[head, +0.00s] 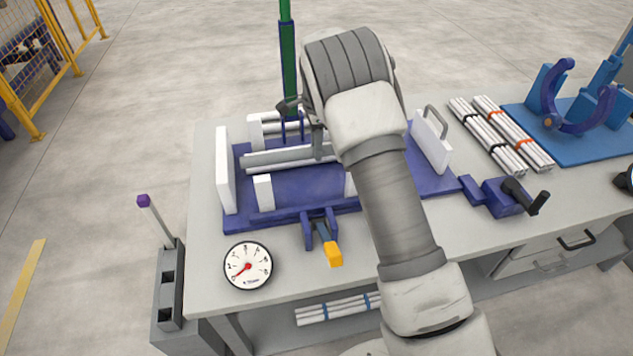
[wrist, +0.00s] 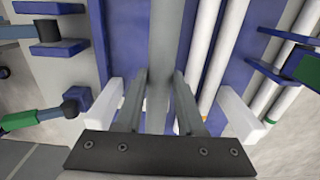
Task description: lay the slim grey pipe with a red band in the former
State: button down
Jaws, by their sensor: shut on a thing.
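The slim grey pipe (head: 275,158) lies lengthwise over the blue former (head: 300,190), between its white side blocks (head: 264,193). My arm hides the pipe's right part in the head view, and I see no red band. In the wrist view the grey pipe (wrist: 166,45) runs straight between the fingers of my gripper (wrist: 161,80), which is shut on it. In the head view my gripper (head: 318,145) is low at the pipe, partly behind my arm. I cannot tell whether the pipe touches the former's bed.
Other pale pipes (wrist: 197,55) lie beside the grey one in the former. White end plates (head: 225,170) (head: 431,142) stand at both ends. A green post (head: 288,60) rises behind. A dial gauge (head: 248,265), a yellow-tipped clamp (head: 333,255) and banded pipe bundles (head: 512,132) are around it.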

aim_at(317, 179)
notch_tip(317, 179, down, 9)
jog(key=shift+r, duration=0.1)
dwell(0.3)
jog(key=c, duration=0.5)
grip_release()
